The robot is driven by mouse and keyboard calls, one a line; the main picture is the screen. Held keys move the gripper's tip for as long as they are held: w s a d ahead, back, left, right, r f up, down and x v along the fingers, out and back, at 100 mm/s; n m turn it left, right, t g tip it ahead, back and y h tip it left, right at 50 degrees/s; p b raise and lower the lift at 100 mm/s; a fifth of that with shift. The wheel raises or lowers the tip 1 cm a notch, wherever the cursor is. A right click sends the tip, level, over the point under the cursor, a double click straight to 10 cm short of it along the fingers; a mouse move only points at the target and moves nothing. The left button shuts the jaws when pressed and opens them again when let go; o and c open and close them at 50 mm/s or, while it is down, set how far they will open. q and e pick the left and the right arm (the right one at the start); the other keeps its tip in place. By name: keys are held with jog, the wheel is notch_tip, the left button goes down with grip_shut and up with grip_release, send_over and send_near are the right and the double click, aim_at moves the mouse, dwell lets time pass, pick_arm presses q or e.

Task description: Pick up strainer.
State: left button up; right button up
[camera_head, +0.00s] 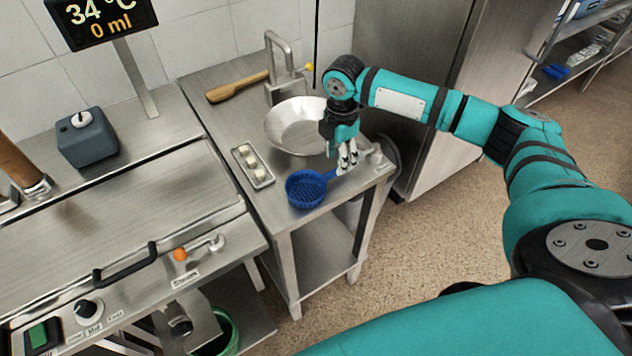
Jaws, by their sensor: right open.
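The strainer (304,190) is blue, with a round perforated bowl. It lies near the front edge of the steel table (262,213), its short handle pointing right and slightly back. My right gripper (347,166) points down at the handle end, with its fingers spread open. The fingers overlap the handle end in this view, and I cannot tell whether they touch it. My left gripper is not in view.
A wide metal bowl (290,128) stands just behind the strainer, close to my right gripper. A small tray (266,182) with pale pieces lies left of the strainer. A wooden spatula (236,87) and a faucet (283,60) are farther back. A steel cooking unit (120,225) borders the left.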

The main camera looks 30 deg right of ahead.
aim_at(320, 182)
jog(key=shift+f, duration=0.3)
notch_tip(320, 182, down, 4)
jog(key=shift+w+r+p, duration=0.1)
jog(key=shift+r+p, duration=0.05)
jog(key=shift+p, duration=0.55)
jog(key=shift+f, duration=0.55)
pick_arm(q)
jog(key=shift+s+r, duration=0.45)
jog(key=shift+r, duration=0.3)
pick_arm(e)
grip_shut()
